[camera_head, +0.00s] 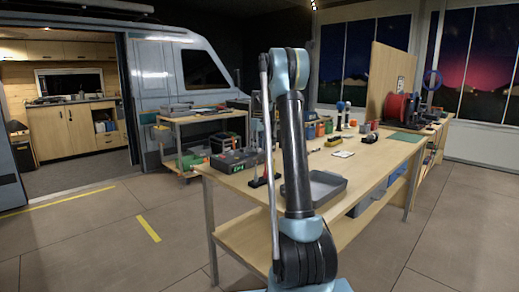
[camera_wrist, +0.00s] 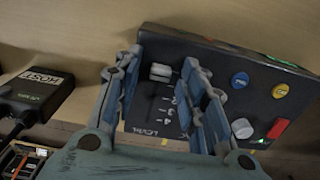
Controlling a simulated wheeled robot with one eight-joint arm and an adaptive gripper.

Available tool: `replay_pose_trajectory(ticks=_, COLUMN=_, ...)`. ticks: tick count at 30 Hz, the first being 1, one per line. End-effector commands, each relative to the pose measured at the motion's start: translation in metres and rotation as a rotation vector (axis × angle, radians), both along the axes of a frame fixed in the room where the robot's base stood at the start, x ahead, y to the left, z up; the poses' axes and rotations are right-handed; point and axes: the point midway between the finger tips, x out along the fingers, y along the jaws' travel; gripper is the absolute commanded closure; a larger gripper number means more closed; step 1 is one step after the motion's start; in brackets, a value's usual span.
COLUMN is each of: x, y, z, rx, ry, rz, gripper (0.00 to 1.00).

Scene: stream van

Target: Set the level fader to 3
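The level fader cap (camera_wrist: 160,72), a small grey block, sits at the far end of a dark slot on a black control panel (camera_wrist: 222,62). White scale figures, with 3 and 4 legible, and a LEVEL label lie along the slot, nearer the wrist camera. My gripper (camera_wrist: 159,62) is open, with one blue-grey finger on each side of the cap. Gaps show beside the cap; contact cannot be made out. In the head view, a dark box with a green display (camera_head: 235,160) stands on the workbench; its fader is too small to see. My arm hides my gripper there.
The panel also carries a blue button (camera_wrist: 240,80), a yellow button (camera_wrist: 280,91), a grey knob (camera_wrist: 242,128) and a red piece (camera_wrist: 278,128). A black HOST box (camera_wrist: 35,95) lies left. A grey tray (camera_head: 326,187) is on the workbench (camera_head: 245,197).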

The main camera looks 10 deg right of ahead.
Motion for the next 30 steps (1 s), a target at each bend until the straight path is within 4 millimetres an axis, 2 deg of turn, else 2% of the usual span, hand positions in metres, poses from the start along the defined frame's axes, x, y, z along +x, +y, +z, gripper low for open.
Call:
replay_pose_trajectory(ticks=3, x=0.000, y=0.000, z=0.000, rx=0.000, ry=0.000, rz=0.000, gripper=0.62)
replay_pose_trajectory(ticks=4, x=0.000, y=0.000, z=0.000, rx=0.000, ry=0.000, rz=0.000, gripper=0.66)
replay_pose_trajectory(ticks=8, x=0.000, y=0.000, z=0.000, rx=0.000, ry=0.000, rz=0.000, gripper=0.96)
replay_pose_trajectory(ticks=9, x=0.000, y=0.000, z=0.000, rx=0.000, ry=0.000, rz=0.000, gripper=1.00)
replay_pose_trajectory(ticks=17, x=0.003, y=0.002, z=0.000, rx=0.000, ry=0.000, rz=0.000, gripper=1.00)
replay_pose_trajectory(ticks=30, x=0.048, y=0.031, z=0.001, rx=-0.002, ry=-0.001, rz=-0.002, gripper=1.00)
